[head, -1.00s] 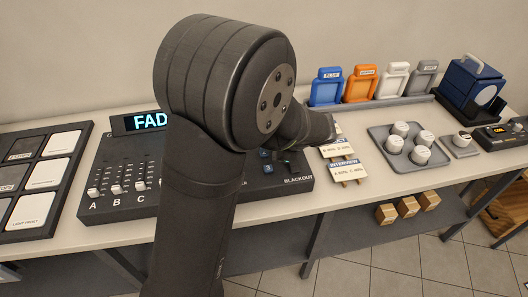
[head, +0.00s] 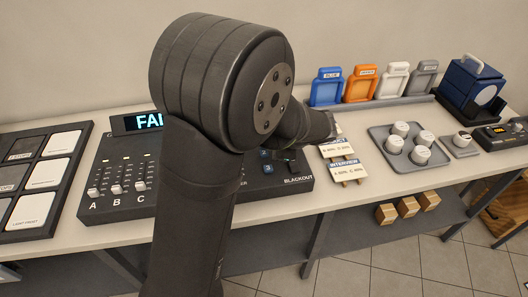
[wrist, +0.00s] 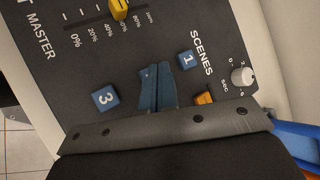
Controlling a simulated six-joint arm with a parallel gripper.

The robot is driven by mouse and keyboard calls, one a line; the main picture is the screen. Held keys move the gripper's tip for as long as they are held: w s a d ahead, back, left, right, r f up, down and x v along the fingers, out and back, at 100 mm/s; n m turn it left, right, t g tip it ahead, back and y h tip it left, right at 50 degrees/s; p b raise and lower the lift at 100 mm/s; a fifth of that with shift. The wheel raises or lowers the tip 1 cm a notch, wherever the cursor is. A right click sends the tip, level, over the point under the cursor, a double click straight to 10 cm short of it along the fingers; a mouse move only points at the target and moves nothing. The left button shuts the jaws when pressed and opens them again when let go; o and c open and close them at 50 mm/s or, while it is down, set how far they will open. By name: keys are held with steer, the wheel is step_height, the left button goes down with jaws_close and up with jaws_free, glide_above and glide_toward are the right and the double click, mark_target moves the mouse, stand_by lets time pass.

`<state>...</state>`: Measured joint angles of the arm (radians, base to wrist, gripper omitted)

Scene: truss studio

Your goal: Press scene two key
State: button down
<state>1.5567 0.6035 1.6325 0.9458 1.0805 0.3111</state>
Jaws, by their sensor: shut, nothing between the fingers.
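The black lighting console (head: 120,172) has a SCENES group of keys on its right part. In the wrist view a blue key marked 1 (wrist: 186,60) and a blue key marked 3 (wrist: 105,98) show on either side of my gripper (wrist: 157,70). My gripper's fingers are shut together, empty, and over the gap between these keys. No key marked 2 can be made out; the fingers cover that spot. Whether the tips touch the console cannot be told. In the head view the key marked 3 (head: 268,169) shows beside my arm, which hides much of the console.
An orange key (wrist: 203,98) is partly hidden by my gripper's body. A white knob (wrist: 242,77) and a yellow fader cap (wrist: 120,8) stand up nearby. Cue cards (head: 345,171) lie right of the console, beside a grey tray (head: 382,150) of white knobs.

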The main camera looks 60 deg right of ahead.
steer(key=shift+r, duration=0.25)
steer(key=shift+r, duration=2.5)
step_height(320, 180, up, 4)
steer(key=shift+f, duration=0.1)
